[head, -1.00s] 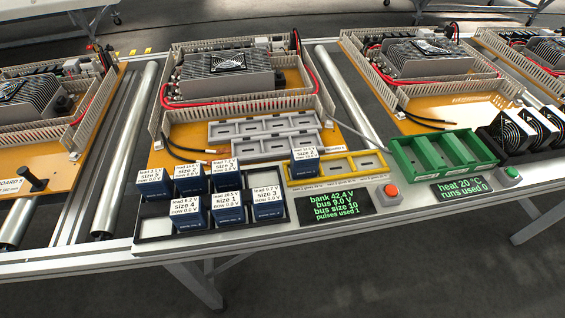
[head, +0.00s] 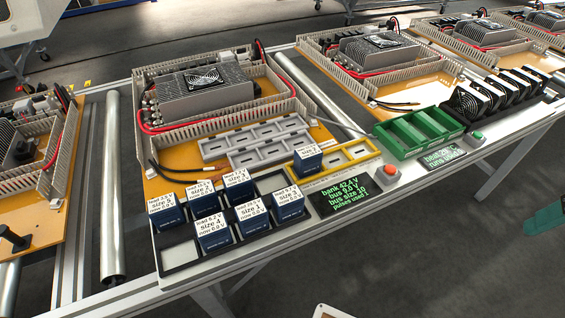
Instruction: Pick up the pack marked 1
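The pack marked size 1 (head: 252,227) is a dark blue block with a white printed top. It sits in the front row of the black tray (head: 181,257), between the pack marked size 4 (head: 214,241) on its left and the pack marked size 3 (head: 287,211) on its right. More blue packs (head: 206,205) stand close behind it in the back row. Its top is clear and nothing holds it. My gripper is not in view.
One more blue pack (head: 308,165) stands in the yellow holder (head: 373,150). Grey slotted holders (head: 243,142) lie behind it. A red button (head: 389,171), display panel (head: 340,196) and green holder (head: 379,137) are to the right. The tray's front left cell is empty.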

